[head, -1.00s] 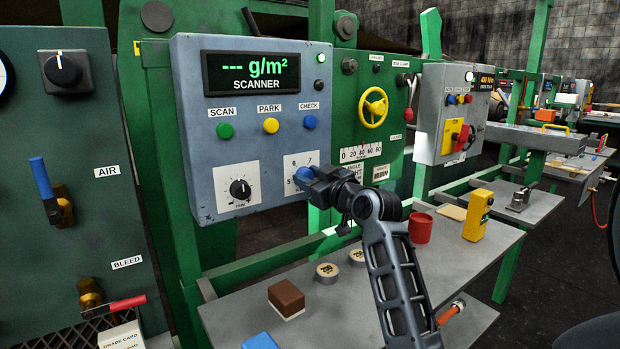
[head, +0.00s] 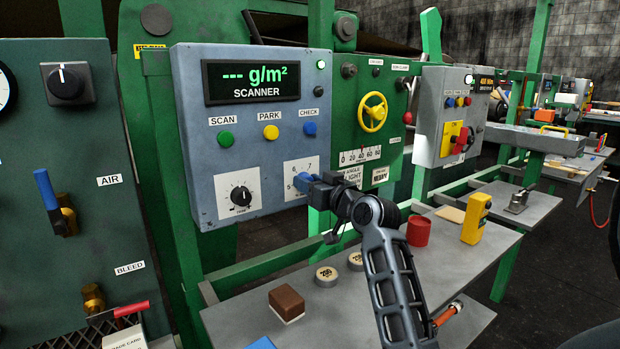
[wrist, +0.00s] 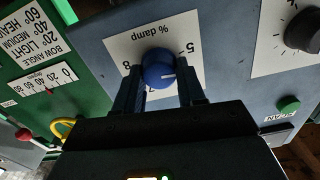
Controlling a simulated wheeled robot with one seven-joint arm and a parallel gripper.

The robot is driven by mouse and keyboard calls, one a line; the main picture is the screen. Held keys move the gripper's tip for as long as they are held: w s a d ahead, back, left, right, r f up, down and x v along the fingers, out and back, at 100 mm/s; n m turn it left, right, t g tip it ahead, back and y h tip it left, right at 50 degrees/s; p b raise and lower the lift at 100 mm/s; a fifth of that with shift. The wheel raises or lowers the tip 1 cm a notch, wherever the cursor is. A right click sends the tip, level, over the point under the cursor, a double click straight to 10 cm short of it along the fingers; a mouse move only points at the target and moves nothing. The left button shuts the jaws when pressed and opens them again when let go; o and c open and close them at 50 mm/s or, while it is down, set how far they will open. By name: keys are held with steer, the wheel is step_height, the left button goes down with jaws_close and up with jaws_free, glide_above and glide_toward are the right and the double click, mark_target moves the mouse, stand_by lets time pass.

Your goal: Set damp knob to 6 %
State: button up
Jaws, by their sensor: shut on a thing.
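The damp knob is a round blue knob (wrist: 158,70) on a white "% damp" plate (wrist: 160,40) on the scanner box. The wrist view is upside down. My gripper (wrist: 159,80) is shut on the knob, one finger on each side. The knob's white pointer line points right and slightly down in that view, below the 5 at the upper right. An 8 shows at the left and the 7 is partly hidden below. I cannot see the 6 there. In the head view my gripper (head: 308,183) covers most of the knob and part of the plate.
A black trim knob (head: 241,195) on its own white plate is left of the damp knob. Green, yellow and blue buttons (head: 271,132) sit above, under the scanner display (head: 250,81) reading "--- g/m²". A grey bench (head: 330,300) with several items lies below.

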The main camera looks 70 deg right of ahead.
steer(key=shift+d+m+p, duration=0.15)
steer(key=shift+m+p, duration=2.75)
steer(key=shift+m, duration=1.9)
steer(key=o, duration=1.1)
steer(key=shift+c, duration=0.2)
steer(key=b+v, duration=0.1)
steer(key=v, duration=0.7)
